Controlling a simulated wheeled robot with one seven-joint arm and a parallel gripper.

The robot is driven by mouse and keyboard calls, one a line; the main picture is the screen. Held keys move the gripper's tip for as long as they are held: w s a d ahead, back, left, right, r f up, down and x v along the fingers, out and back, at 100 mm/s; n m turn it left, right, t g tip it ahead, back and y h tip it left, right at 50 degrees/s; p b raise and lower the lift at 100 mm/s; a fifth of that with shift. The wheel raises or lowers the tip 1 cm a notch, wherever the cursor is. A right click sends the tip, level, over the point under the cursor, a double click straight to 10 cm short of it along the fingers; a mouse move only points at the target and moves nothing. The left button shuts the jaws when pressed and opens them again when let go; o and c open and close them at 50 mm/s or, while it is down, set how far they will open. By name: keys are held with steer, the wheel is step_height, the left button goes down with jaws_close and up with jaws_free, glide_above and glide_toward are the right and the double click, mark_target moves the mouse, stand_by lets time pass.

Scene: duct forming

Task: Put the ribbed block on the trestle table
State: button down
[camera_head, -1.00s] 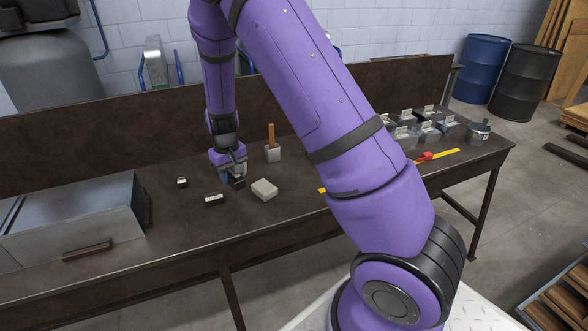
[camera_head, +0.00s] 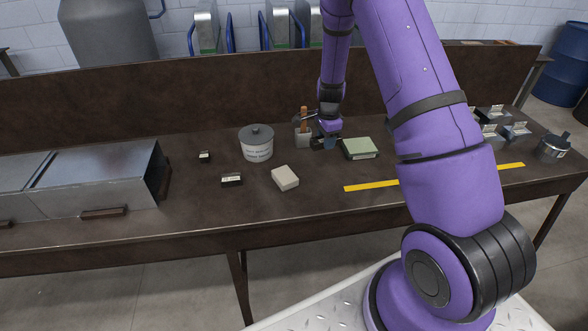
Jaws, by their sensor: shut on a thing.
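My gripper (camera_head: 319,142) is at the back of a long dark brown table (camera_head: 320,205), just right of a grey block with a brown upright handle (camera_head: 303,136). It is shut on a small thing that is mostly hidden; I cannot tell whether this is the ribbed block. I also cannot tell whether its load touches the tabletop. I see no ribs on the pale block (camera_head: 285,178) lying nearer the front. The brown table has a tall back panel and straight legs; no other table is clearly the trestle table.
A yellow strip (camera_head: 370,186), metal boxes (camera_head: 514,131) and a metal case (camera_head: 100,180) also occupy the table.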

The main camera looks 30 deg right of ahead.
mark_target(327, 168)
steer(key=shift+d+f+m, duration=0.2)
steer(key=shift+d+m, duration=0.45)
steer(key=shift+m, duration=0.25)
steer(key=shift+s+d+f, duration=0.1)
steer(key=shift+f, duration=4.95)
steer(key=shift+f, duration=0.15)
steer(key=c, duration=0.7)
jaws_free()
